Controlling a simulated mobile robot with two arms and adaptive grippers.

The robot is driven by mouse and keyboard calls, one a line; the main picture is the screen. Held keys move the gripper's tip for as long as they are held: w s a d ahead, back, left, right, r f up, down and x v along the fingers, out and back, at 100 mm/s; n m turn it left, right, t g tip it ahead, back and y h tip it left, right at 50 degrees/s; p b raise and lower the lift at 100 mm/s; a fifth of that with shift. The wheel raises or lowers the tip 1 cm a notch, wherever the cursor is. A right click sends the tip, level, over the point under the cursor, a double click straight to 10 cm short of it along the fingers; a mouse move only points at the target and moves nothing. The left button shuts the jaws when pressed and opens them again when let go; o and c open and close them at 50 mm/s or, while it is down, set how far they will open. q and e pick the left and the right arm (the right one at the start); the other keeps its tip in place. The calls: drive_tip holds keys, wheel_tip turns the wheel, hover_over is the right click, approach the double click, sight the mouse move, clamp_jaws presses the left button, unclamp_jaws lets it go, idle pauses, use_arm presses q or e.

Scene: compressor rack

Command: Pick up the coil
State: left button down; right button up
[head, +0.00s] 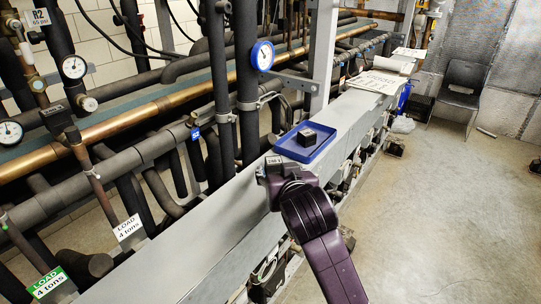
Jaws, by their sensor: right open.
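A small black block (307,135), which I take to be the coil, sits in a shallow blue tray (290,149) on the long grey ledge. My right gripper (272,166) is at the tray's near left edge, with its purple arm coming up from the bottom. It is open, and its jaws are apart from the coil with nothing seen between them. The finger details are small and partly hidden by the gripper's own body. My left gripper is not in view.
The grey ledge (175,268) is bare nearer me. Dark vertical pipes (245,70) and a blue-rimmed gauge (262,55) stand behind and left of the tray. Papers (378,82) lie farther along the ledge. A chair (463,88) stands at the far right on open floor.

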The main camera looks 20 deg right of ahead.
sight(275, 164)
drive_tip(key=shift+w+f, duration=0.1)
drive_tip(key=shift+w, duration=0.3)
drive_tip(key=shift+w+d+p, duration=0.2)
drive_tip(key=shift+w+p, duration=0.55)
drive_tip(key=shift+p, duration=0.3)
drive_tip(key=p+x, duration=0.1)
drive_tip(key=x, duration=0.2)
drive_tip(key=shift+s, duration=0.1)
drive_tip(key=shift+p+x, duration=0.3)
drive_tip(key=shift+x, duration=0.65)
drive_tip(key=shift+s, duration=0.15)
drive_tip(key=shift+c, duration=0.9)
drive_tip(key=c, duration=1.2)
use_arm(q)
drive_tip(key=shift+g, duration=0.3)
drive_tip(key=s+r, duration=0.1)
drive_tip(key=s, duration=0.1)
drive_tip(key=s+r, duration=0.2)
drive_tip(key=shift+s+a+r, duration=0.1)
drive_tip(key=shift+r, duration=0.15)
